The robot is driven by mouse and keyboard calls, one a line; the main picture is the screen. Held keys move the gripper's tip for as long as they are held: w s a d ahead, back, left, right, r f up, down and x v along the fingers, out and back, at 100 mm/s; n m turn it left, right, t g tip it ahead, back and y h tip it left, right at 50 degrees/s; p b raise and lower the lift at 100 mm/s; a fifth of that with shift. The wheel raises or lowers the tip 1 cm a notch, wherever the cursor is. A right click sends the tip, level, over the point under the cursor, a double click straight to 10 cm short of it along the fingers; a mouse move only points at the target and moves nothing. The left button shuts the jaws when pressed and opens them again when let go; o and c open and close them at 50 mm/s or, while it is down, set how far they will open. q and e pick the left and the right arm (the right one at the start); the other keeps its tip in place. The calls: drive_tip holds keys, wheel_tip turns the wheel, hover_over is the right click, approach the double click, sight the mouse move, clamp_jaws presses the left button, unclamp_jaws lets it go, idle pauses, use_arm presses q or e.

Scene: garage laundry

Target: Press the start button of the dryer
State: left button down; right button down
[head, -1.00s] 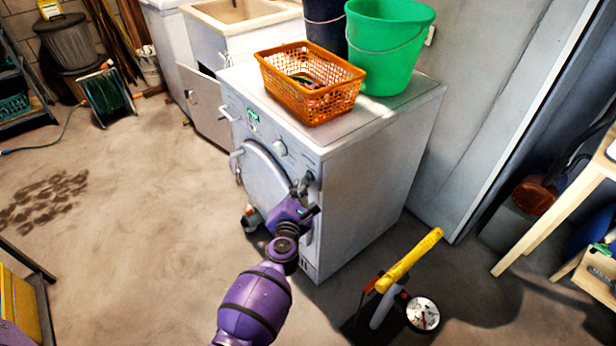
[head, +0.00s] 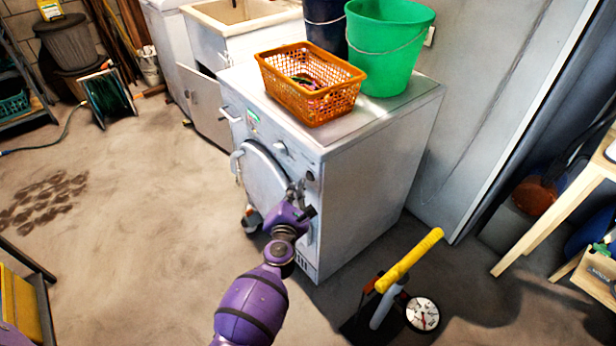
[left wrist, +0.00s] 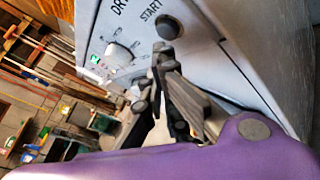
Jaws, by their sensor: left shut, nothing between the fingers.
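The white dryer (head: 375,190) stands in the middle of the head view, its front facing left. Its dark round start button (head: 310,176) is at the near end of the control panel. In the left wrist view the start button (left wrist: 168,28) sits beside the word START. My left gripper (head: 296,189) is shut and empty in front of the panel. In the left wrist view its fingertips (left wrist: 163,58) are just below the button, and a small gap shows between them and it. My right gripper is in neither view.
An orange basket (head: 310,85) and a green bucket (head: 388,50) stand on the dryer's top, with a dark bucket (head: 326,25) behind. A yellow-handled pump with a gauge (head: 422,314) stands on the floor to the right. The floor (head: 130,240) to the left is mostly clear.

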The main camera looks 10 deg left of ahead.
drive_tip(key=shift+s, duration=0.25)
use_arm(q)
drive_tip(key=shift+s+a, duration=0.1)
